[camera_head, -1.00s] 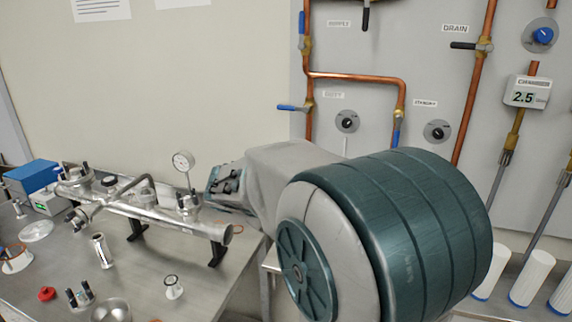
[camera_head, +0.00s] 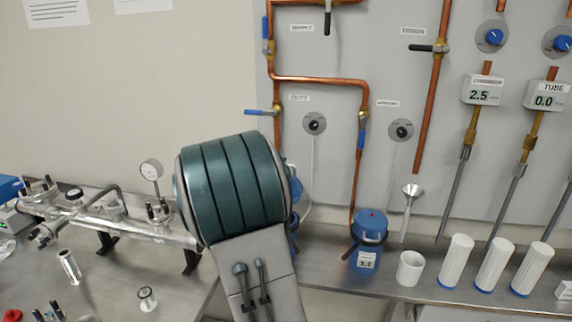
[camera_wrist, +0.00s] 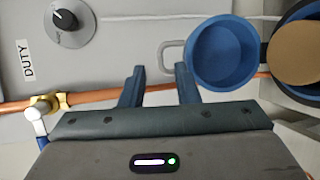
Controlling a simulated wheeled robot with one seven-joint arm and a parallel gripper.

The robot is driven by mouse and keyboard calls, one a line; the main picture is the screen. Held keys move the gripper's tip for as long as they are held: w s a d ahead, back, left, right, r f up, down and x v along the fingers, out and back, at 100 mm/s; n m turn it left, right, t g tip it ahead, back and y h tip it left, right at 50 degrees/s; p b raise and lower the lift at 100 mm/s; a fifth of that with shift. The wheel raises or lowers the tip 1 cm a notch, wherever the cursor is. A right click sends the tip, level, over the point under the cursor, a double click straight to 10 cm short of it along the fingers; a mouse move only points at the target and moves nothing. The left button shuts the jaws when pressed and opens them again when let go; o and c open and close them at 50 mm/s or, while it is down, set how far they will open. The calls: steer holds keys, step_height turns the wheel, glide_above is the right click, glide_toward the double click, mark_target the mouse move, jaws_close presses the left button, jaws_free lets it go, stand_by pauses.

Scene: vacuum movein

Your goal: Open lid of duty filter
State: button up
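In the wrist view, my gripper (camera_wrist: 160,70) has two dark blue fingers spread apart, with nothing held between them. A blue, hollow, round part (camera_wrist: 222,55) with a grey loop handle (camera_wrist: 172,57) is just beyond the right finger; it looks like the filter's lid seen from inside. The handle is near the right fingertip; I cannot tell whether they touch. Beside it, a dark blue rim (camera_wrist: 273,40) surrounds a tan disc, probably the duty filter's body, cut off by the picture edge. In the head view my arm hides the gripper and most of this filter; blue edges (camera_head: 293,190) show.
The wrist view shows a DUTY label, a knob (camera_wrist: 68,20) and a copper pipe (camera_wrist: 100,100). Right of my arm in the head view stand another blue filter (camera_head: 366,262), a white cup (camera_head: 410,268), a funnel (camera_head: 411,190) and white cartridges (camera_head: 457,262). Metal pipework (camera_head: 125,228) lies left.

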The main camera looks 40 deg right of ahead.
steer(key=shift+x, duration=2.1)
jaws_close()
steer(key=shift+s+f, duration=0.1)
